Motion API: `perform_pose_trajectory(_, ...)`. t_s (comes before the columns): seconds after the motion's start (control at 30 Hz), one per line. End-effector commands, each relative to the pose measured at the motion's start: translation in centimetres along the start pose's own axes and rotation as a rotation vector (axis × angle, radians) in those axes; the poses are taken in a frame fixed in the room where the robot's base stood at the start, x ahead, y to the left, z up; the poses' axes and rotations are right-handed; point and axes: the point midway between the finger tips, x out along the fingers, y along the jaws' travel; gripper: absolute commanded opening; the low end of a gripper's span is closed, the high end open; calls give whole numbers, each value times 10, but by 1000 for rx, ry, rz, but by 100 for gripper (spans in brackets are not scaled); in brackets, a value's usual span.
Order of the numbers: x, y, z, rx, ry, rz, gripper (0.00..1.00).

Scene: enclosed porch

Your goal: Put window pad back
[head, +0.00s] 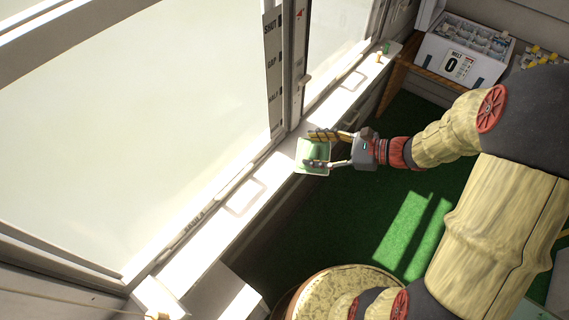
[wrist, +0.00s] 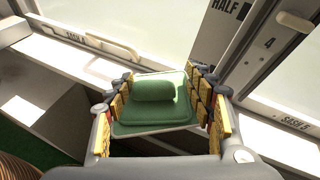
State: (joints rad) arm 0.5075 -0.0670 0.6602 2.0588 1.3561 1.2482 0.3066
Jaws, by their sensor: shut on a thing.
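The window pad (head: 313,157) is a green cushion with a raised roll on a pale, thin-edged plate. My gripper (head: 316,149) is shut on it, with fingers along two opposite sides. In the wrist view the pad (wrist: 153,112) lies between the yellow-padded fingers (wrist: 162,88), roll side up and roughly level. It is at the inner edge of the white window sill (head: 205,245); I cannot tell whether it touches the sill. Pale rectangular outlines mark the sill, one nearer (head: 245,196) and one farther (head: 352,81).
A vertical board (head: 273,75) lettered SHUT, GAP and HALF stands by the window post. Small green and yellow items (head: 381,54) are at the sill's far end. A white box (head: 462,50) sits on a wooden shelf at back right. A round stool (head: 340,292) is in front. Green floor is open.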

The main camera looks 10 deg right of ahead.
Motion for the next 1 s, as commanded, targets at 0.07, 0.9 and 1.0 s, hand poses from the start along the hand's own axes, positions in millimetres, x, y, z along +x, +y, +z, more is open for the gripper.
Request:
perform_pose_trajectory(0.07, -6, 13, 0, 68, 0, 26, 33)
perform_pose_trajectory(0.9, 106, -18, -44, 173, -1, 64, 33)
perform_pose_trajectory(1.0, 116, -21, -51, 173, -1, 63, 33)
